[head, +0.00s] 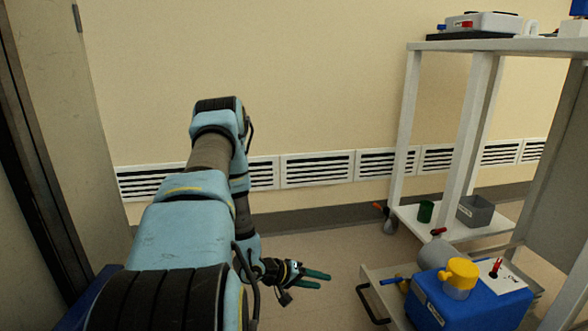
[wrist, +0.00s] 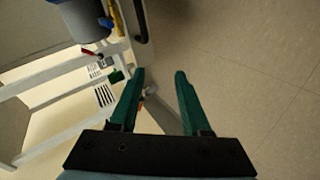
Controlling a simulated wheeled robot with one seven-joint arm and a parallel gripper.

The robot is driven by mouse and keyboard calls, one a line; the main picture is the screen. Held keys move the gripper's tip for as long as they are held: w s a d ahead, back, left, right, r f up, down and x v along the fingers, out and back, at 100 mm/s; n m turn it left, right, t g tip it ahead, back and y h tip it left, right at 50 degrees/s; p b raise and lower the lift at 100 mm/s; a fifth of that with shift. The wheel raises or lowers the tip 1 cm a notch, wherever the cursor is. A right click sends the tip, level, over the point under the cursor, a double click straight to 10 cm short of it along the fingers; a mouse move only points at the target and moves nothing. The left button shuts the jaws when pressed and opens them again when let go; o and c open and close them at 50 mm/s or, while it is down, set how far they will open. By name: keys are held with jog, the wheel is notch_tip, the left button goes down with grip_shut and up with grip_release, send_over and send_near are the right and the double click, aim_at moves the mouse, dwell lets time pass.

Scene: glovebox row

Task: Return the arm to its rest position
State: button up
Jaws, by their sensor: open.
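My blue arm reaches forward in the head view and bends down at its far end. My gripper (head: 316,279) is low over the floor, left of a cart. Its two green fingers also show in the wrist view (wrist: 158,95), spread apart with nothing between them. The gripper is open and touches nothing that I can see.
A white shelf unit (head: 403,130) stands at the right, with a green cup (head: 425,211) and a grey bin (head: 474,212) low down. A cart with a black handle (head: 371,305) carries a blue box (head: 480,303) and a yellow-capped container (head: 459,276). A grey door panel (head: 60,110) is left. Floor is clear around the gripper.

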jog(key=w+a+r+m+t+y+p, duration=0.1)
jog(key=w+a+r+y, duration=0.1)
jog(key=a+r+y, duration=0.5)
jog(key=w+a+r+m+y+p, duration=0.15)
jog(key=a+r, duration=0.35)
jog(key=r, duration=0.5)
jog(key=s+a+r+n+g+y+p, duration=0.1)
jog(key=s+a+r+g+y, duration=0.15)
jog(key=s+r, duration=1.35)
jog(key=w+p+v, duration=0.3)
jog(key=p+v, duration=1.5)
jog(key=p, duration=0.1)
jog(key=w+r+p+v, duration=0.1)
jog(key=w+p+v, duration=0.2)
jog(key=p+v, duration=1.5)
jog(key=shift+d+r+g+p, duration=0.15)
jog(key=shift+r+g+p, duration=0.25)
jog(key=shift+p, duration=0.2)
jog(key=shift+w, duration=0.1)
